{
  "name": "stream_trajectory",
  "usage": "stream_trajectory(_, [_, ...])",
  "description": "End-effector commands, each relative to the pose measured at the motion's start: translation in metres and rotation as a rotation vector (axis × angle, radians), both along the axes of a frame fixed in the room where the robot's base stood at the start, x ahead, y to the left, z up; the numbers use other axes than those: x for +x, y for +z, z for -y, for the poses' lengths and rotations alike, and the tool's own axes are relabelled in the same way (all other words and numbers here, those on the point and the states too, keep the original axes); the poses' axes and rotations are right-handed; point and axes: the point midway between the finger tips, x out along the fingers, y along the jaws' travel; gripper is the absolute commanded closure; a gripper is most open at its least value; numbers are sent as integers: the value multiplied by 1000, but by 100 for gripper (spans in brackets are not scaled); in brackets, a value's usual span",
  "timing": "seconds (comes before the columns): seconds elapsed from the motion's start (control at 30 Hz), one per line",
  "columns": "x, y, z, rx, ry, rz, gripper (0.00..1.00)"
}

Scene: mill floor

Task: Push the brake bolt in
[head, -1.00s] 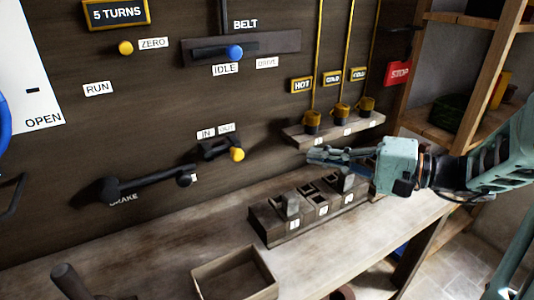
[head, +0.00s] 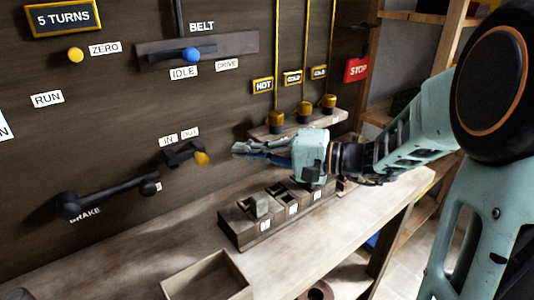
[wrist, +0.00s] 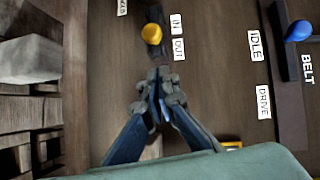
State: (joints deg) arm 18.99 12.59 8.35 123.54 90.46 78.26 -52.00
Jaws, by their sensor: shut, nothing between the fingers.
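The brake bolt has a yellow knob (head: 201,158) on a dark bracket (head: 180,154), mounted on the wall panel under the IN and OUT labels. The knob sits at the right end, on the OUT side. In the wrist view the yellow knob (wrist: 153,31) is ahead of the fingertips. My gripper (head: 237,149) is shut and empty, pointing left, a little to the right of the knob and apart from it. In the wrist view my gripper (wrist: 158,80) shows its fingers together. The black brake lever (head: 110,192) is on the panel to the left.
A belt slider with a blue knob (head: 192,54) is above. Several hanging rods with yellow ends (head: 303,108) stand over a small shelf (head: 270,130) at right. A slotted block (head: 237,228) and an open box (head: 180,287) are on the bench below. The panel around the knob is clear.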

Motion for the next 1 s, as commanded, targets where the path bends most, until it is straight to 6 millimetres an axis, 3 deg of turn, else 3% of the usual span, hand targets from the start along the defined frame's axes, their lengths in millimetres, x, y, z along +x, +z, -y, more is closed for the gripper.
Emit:
stream_trajectory(0.1, [-2, -3, -21, 1, 3, 0, 100])
stream_trajectory(0.3, [-12, -6, -40, 1, 0, 0, 100])
stream_trajectory(0.77, [-15, -7, -46, 0, 0, 1, 100])
stream_trajectory(1.0, [-32, -9, -70, -1, 4, 5, 100])
